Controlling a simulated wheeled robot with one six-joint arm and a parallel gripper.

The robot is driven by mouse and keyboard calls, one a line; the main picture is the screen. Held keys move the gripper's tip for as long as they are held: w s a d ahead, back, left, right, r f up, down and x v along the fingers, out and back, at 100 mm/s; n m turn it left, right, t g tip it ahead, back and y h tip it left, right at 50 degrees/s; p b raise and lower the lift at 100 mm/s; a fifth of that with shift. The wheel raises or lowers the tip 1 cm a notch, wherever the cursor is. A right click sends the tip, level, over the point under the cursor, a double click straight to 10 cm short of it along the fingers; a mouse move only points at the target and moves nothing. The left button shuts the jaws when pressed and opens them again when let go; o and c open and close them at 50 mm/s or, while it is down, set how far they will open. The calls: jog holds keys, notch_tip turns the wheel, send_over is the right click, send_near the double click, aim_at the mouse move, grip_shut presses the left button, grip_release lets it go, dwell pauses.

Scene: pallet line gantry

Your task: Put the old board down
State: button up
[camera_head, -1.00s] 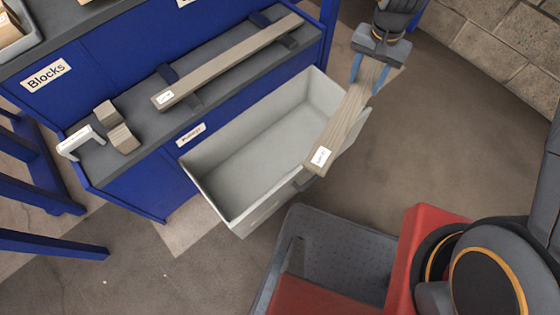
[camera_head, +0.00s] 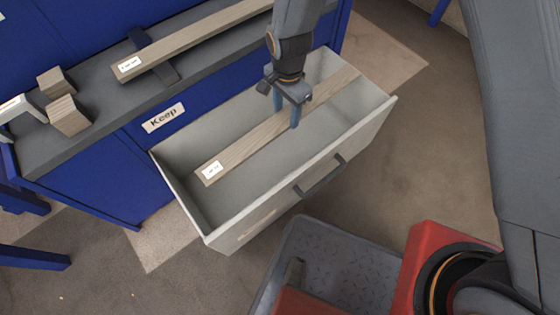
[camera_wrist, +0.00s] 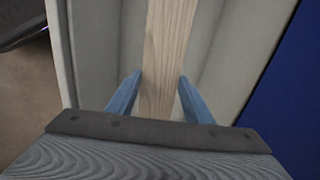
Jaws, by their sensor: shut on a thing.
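A long light wooden board (camera_head: 240,152) with a white label on its left end lies lengthwise within the open grey drawer (camera_head: 225,234). I cannot tell whether it touches the drawer floor. My gripper (camera_head: 286,118) reaches down into the drawer and is shut on the board, around its middle. In the wrist view, the blue fingers of my gripper (camera_wrist: 160,76) stand on either side of the board (camera_wrist: 168,40). A second labelled board (camera_head: 190,43) rests on dark supports on the blue bench's grey top.
A "Keep" label (camera_head: 163,118) is on the blue bench front by the drawer. Wooden blocks (camera_head: 68,115) and a white item (camera_head: 22,108) sit on the bench's left end. The drawer handle (camera_head: 320,177) juts outward. Bare floor lies to the drawer's right.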

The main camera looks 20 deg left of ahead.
aim_at(277, 119)
jog(key=f, duration=0.1)
jog(key=s+a+f+b, duration=0.1)
jog(key=f, duration=0.1)
jog(key=a+f+b, duration=0.1)
jog(key=shift+s+a+f, duration=0.15)
jog(key=shift+s+f, duration=0.1)
jog(key=shift+f, duration=0.05)
notch_tip(277, 119, down, 10)
jog(key=b, duration=0.4)
jog(key=shift+f, duration=0.3)
jog(key=shift+f, duration=0.25)
jog(key=o, duration=1.3)
notch_tip(277, 119, up, 14)
jog(key=p, duration=0.4)
jog(key=shift+f, duration=0.25)
